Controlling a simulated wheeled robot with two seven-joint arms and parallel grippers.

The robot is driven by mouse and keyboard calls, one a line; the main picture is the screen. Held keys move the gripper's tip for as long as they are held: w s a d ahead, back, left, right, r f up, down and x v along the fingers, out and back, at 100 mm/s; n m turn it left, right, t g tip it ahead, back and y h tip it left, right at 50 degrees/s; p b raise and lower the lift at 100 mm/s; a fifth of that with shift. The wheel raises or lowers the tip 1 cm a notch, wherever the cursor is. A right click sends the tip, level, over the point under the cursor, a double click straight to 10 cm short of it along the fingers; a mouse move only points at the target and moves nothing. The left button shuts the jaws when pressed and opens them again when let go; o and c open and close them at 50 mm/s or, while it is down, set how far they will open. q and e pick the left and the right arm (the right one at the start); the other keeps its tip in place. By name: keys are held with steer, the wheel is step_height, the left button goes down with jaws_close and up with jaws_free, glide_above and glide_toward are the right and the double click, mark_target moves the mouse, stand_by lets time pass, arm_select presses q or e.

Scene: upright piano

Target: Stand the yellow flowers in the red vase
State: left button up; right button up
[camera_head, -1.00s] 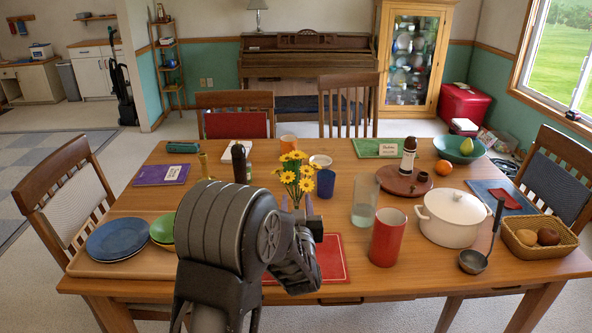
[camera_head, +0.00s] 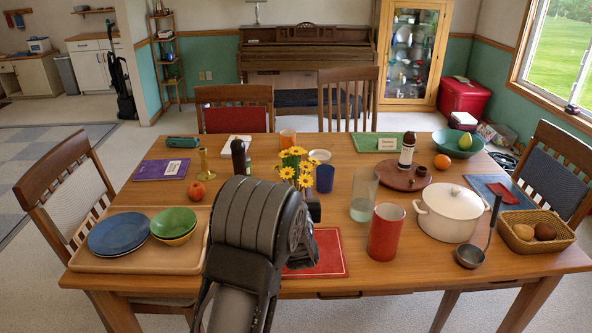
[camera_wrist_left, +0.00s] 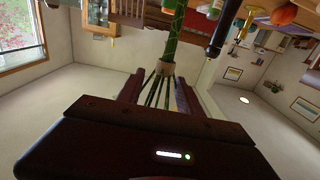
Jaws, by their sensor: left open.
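The yellow flowers (camera_head: 296,168) stand upright near the middle of the table, partly hidden behind my left arm. Their green stems (camera_wrist_left: 168,55), tied with a light band, run down between the fingers in the left wrist view. My left gripper (camera_wrist_left: 160,92) is open around the stems. In the head view the gripper's fingers are mostly hidden by my arm. The red vase (camera_head: 386,232) stands upright to the right of the flowers, apart from them. My right gripper is not in view.
A glass with water (camera_head: 364,196) and a white pot (camera_head: 449,213) stand close to the vase. A blue cup (camera_head: 325,178) is beside the flowers. A red mat (camera_head: 325,255) lies in front. A wooden tray (camera_head: 190,262) with plates and bowls is at the left.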

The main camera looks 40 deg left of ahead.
arm_select(q)
steer(key=shift+x, duration=1.25)
steer(key=shift+c, duration=0.3)
jaws_close()
